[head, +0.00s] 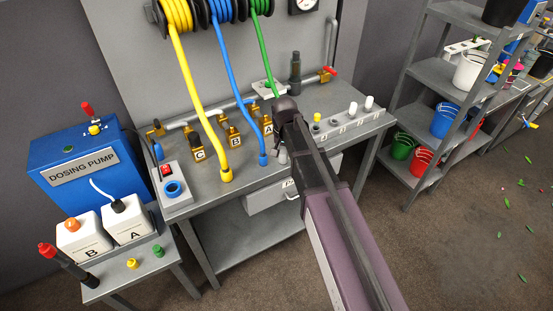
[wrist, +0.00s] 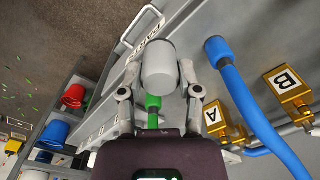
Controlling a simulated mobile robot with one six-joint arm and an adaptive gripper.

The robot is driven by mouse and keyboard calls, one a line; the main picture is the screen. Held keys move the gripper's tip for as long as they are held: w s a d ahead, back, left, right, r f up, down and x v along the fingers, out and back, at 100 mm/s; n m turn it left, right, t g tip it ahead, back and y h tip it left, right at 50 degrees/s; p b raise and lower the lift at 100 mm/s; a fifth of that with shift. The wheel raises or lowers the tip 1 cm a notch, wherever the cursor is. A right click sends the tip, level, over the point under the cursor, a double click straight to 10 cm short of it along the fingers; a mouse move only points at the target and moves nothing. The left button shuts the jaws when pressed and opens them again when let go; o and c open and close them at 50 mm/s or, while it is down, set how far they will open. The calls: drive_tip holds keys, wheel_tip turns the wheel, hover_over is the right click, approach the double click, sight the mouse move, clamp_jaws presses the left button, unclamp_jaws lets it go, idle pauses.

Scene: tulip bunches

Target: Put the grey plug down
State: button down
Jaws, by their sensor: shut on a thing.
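The grey plug (wrist: 159,66) is a pale grey cylinder between the two fingers of my gripper (wrist: 160,78) in the wrist view. My gripper is shut on it. In the head view my gripper (head: 282,146) is over the front part of the grey bench (head: 243,165), right of the blue hose end. The arm hides much of it there. I cannot tell whether the plug touches the bench top. A green part (wrist: 152,103) shows just below the plug in the wrist view; its link to the plug is unclear.
The blue hose (head: 235,100) and yellow hose (head: 197,100) end on the bench to the left. Brass valves A, B and C (head: 197,147) stand behind. The dosing pump (head: 85,165) stands left.

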drive_tip(key=s, duration=0.1)
drive_tip(key=s+f+b, duration=0.1)
drive_tip(key=s+d+f, duration=0.1)
drive_tip(key=s, duration=0.1)
drive_tip(key=w+a, duration=0.1)
drive_tip(key=w, duration=0.3)
drive_tip(key=w+a+f+b, duration=0.1)
drive_tip(key=w, duration=0.4)
drive_tip(key=w+a, duration=0.1)
drive_tip(key=w, duration=0.4)
drive_tip(key=shift+w+a+f+b, duration=0.1)
drive_tip(key=shift+a+f+b, duration=0.1)
drive_tip(key=shift+a+b, duration=0.1)
drive_tip(key=shift+w, duration=0.1)
drive_tip(key=shift+w, duration=0.25)
drive_tip(key=shift+w+a+f+b, duration=0.1)
drive_tip(key=shift+w+f+b, duration=0.05)
drive_tip(key=shift+f+b, duration=0.35)
drive_tip(key=shift+w+a+f+b, duration=0.1)
drive_tip(key=shift+w+f+b, duration=0.05)
drive_tip(key=shift+f+b, duration=1.2)
drive_tip(key=shift+f, duration=0.2)
